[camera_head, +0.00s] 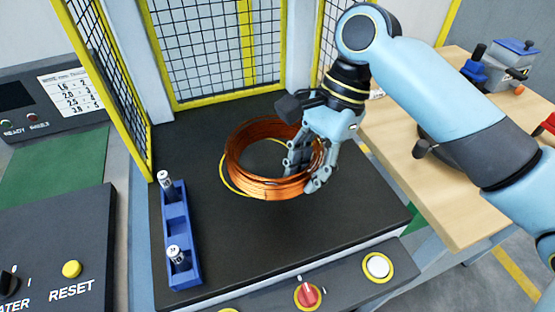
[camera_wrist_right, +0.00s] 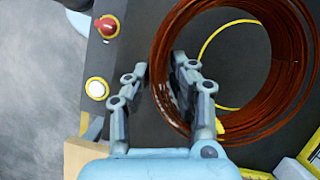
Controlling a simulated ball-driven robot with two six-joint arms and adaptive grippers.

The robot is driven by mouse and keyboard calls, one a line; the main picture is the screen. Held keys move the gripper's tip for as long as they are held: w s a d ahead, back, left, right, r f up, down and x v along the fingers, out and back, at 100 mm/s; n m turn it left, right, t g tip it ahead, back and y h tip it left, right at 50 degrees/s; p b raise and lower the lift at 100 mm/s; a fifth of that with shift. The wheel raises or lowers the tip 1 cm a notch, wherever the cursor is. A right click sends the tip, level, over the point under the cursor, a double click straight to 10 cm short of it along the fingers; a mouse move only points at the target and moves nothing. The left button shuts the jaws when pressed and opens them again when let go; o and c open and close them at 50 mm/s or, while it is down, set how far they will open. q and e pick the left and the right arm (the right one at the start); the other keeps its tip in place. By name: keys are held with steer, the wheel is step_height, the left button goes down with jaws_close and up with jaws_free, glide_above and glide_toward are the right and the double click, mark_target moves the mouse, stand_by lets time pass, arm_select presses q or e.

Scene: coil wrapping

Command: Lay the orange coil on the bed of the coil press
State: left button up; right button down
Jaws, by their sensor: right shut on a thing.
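The orange coil (camera_head: 268,190) is a ring of copper-coloured wire over the black bed (camera_head: 350,215) of the coil press. A thin yellow circle (camera_head: 227,178) on the bed shows inside the coil and past its left edge. I cannot tell whether the coil touches the bed. My right gripper (camera_head: 306,178) is shut on the coil's right side, reaching down from above. In the right wrist view, the gripper's fingers (camera_wrist_right: 160,75) straddle the wall of the coil (camera_wrist_right: 290,60), one inside the ring and one outside. My left gripper is not in view.
A blue holder (camera_head: 178,228) with two small cylinders stands on the bed's left side. Yellow-framed mesh guards (camera_head: 215,50) close off the back and left. A red control (camera_head: 307,294) and a white button (camera_head: 377,266) sit on the front panel. A wooden table (camera_head: 440,195) stands right.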

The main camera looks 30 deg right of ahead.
steer(key=w+f, duration=0.1)
steer(key=w, duration=0.2)
steer(key=w+d+f, duration=0.1)
steer(key=w+f, duration=0.3)
steer(key=w, duration=0.1)
steer(key=shift+w+d+b, duration=0.2)
steer(key=shift+w+b, duration=0.15)
steer(key=shift+b, duration=0.05)
steer(key=shift+f, duration=2.05)
steer(key=c, duration=1.1)
jaws_free()
steer(key=shift+s, duration=0.1)
steer(key=v, duration=1.2)
steer(key=shift+f, duration=0.1)
